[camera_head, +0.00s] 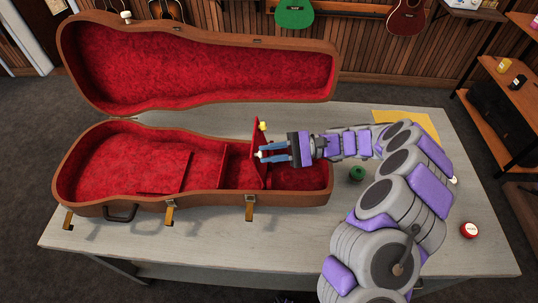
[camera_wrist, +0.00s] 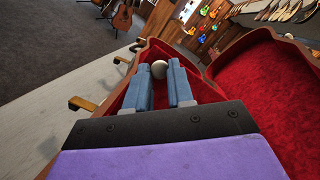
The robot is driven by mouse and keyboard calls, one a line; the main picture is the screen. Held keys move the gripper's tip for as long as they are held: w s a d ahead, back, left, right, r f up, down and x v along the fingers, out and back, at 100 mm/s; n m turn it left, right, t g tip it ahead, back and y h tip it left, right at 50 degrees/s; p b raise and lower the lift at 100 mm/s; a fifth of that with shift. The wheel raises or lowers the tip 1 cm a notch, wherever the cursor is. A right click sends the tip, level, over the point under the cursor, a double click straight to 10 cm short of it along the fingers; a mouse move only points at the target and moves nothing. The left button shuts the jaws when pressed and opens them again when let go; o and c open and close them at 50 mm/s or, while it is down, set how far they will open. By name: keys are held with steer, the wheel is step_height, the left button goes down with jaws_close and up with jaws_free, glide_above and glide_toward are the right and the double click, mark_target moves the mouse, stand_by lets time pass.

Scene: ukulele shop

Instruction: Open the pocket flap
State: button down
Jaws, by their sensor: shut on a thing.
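The brown case (camera_head: 190,203) lies open on the table, with a red plush lining. The red pocket flap (camera_head: 257,137) stands roughly upright across the case, left of the bare pocket space (camera_head: 300,177). A small pale yellow knob (camera_head: 263,126) shows near the flap's upper part. My gripper (camera_head: 260,153) reaches in from the right, with its blue fingers at the flap. In the wrist view, a whitish ball-like knob (camera_wrist: 159,69) sits between the fingertips (camera_wrist: 162,75). My gripper is shut on the pocket flap's knob; the exact contact is partly hidden by the fingers.
The raised case lid (camera_head: 200,70) stands behind. Latches (camera_head: 170,213) and a handle (camera_head: 120,212) line the case's front. A green round object (camera_head: 357,174), a red-and-white tin (camera_head: 469,230) and a yellow sheet (camera_head: 405,122) lie on the table (camera_head: 290,230). Shelves (camera_head: 500,75) stand right.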

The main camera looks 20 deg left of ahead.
steer(key=shift+w+d+f+y, duration=0.1)
steer(key=shift+w+d+y, duration=0.1)
steer(key=shift+d+y, duration=0.1)
steer(key=shift+d, duration=0.1)
steer(key=c, duration=1.2)
jaws_free()
steer(key=shift+w, duration=0.1)
steer(key=shift+o, duration=1.1)
steer(key=v, duration=0.7)
steer(key=shift+w+f+p, duration=0.15)
steer(key=shift+f+p, duration=0.05)
steer(key=shift+p, duration=0.15)
